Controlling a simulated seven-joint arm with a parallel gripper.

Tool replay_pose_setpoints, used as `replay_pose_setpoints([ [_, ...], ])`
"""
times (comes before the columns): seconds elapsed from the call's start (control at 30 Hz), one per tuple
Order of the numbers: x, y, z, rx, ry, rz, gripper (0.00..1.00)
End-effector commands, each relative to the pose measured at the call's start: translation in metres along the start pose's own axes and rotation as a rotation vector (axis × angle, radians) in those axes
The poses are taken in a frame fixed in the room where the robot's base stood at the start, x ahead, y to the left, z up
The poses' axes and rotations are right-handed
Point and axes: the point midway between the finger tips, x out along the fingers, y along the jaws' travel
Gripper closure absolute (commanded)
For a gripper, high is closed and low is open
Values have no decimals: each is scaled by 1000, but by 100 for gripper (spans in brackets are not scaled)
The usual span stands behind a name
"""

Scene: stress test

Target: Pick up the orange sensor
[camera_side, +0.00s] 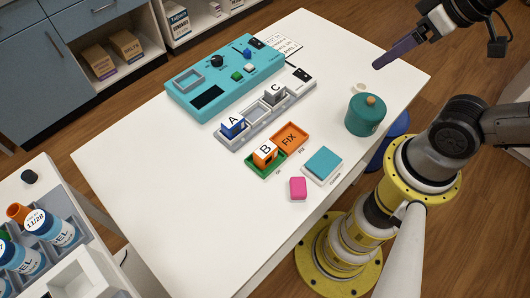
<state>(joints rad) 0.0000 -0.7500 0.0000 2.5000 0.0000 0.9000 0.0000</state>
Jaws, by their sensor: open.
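The orange sensor (265,154) is a small orange block with a white top marked "B". It sits in the green tray (280,165) near the middle of the table, and the tray hides its lower part. My gripper (379,65) is at the upper right, well apart from the sensor and above the table's far right corner. A long dark purple finger shows, pointing down and left. The other finger cannot be made out. Nothing is seen held.
An orange "FIX" tray (291,137) adjoins the green tray. A grey rack (256,114) holds blue block A (233,125) and grey block C (275,96). A teal panel (210,75) lies behind. A lidded teal pot (364,116), teal pad (324,163) and pink block (298,188) stand rightward. The left front table is clear.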

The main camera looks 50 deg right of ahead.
Motion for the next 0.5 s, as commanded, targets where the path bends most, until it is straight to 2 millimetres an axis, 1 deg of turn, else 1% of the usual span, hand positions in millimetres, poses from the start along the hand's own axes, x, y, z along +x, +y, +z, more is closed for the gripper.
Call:
replay_pose_setpoints([
  [0.2, 0, 0, 0, -9, 0, 0, 20],
  [0.33, -1, 0, -1, -85, 2, 0, 20],
  [0.43, -7, 0, -12, -197, 25, 2, 20],
  [0.5, -8, -2, -25, -300, 22, -1, 20],
])
